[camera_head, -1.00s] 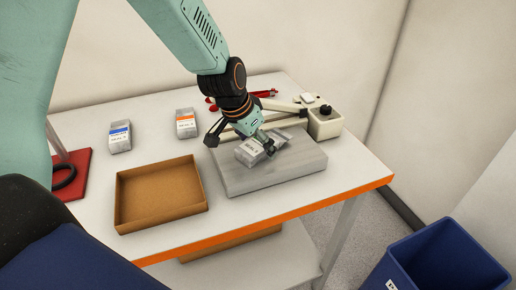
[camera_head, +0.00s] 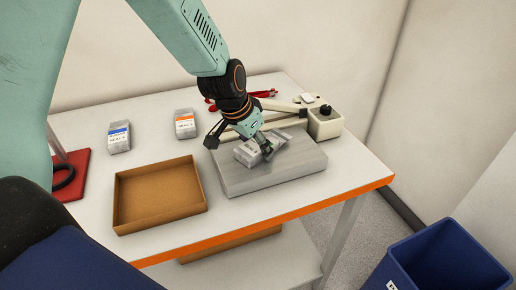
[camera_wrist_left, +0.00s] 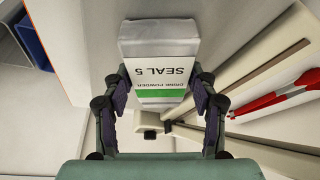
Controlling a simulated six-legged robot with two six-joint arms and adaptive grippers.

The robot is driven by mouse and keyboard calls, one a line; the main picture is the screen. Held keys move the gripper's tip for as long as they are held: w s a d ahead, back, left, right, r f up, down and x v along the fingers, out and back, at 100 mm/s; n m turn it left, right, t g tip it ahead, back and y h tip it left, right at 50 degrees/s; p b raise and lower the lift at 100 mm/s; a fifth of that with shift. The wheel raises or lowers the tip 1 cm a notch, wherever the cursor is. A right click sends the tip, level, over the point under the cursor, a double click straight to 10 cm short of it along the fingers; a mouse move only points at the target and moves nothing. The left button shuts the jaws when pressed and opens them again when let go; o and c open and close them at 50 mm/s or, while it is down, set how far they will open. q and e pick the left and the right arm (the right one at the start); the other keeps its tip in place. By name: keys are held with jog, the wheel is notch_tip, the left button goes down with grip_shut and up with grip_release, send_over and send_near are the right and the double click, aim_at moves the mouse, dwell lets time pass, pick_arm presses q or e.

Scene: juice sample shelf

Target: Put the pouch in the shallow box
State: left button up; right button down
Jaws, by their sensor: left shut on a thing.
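The pouch (camera_head: 249,154) is a pale, clear-topped packet with a white label and a green band. It is on or just over the grey block, and I cannot tell if it touches. In the left wrist view the pouch (camera_wrist_left: 160,72) reads "SEAL 5" and sits between both fingers. My left gripper (camera_head: 265,146) is shut on it, and its fingers (camera_wrist_left: 160,95) press the pouch's sides. The shallow box (camera_head: 160,192) is brown, open-topped and empty, left of the block on the white table. My right gripper is out of view.
The grey block (camera_head: 275,178) lies by a cream sealer (camera_head: 325,121) with long arms. A blue-band pouch (camera_head: 119,138) and an orange-band pouch (camera_head: 185,124) stand behind the box. Red tools (camera_head: 262,94) lie at the back. A blue bin (camera_head: 445,262) is on the floor at right.

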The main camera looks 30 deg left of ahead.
aim_at(258, 146)
pick_arm(q)
jog(key=c, duration=0.7)
jog(key=shift+r+p, duration=0.3)
jog(key=shift+r, duration=0.1)
notch_tip(258, 146, up, 9)
jog(key=shift+p, duration=0.7)
jog(key=d+f+n+b, duration=0.1)
jog(key=d+b, duration=0.1)
jog(key=d+f+n+b, duration=0.1)
jog(key=d+b, duration=0.1)
jog(key=b, duration=0.1)
jog(key=s+d+f+n+y+b, duration=0.1)
jog(key=d+b, duration=0.2)
jog(key=shift+s+d+f+n+b, duration=0.15)
jog(key=shift+d+f+n+b, duration=0.25)
jog(key=shift+b, duration=0.4)
jog(key=shift+d, duration=0.1)
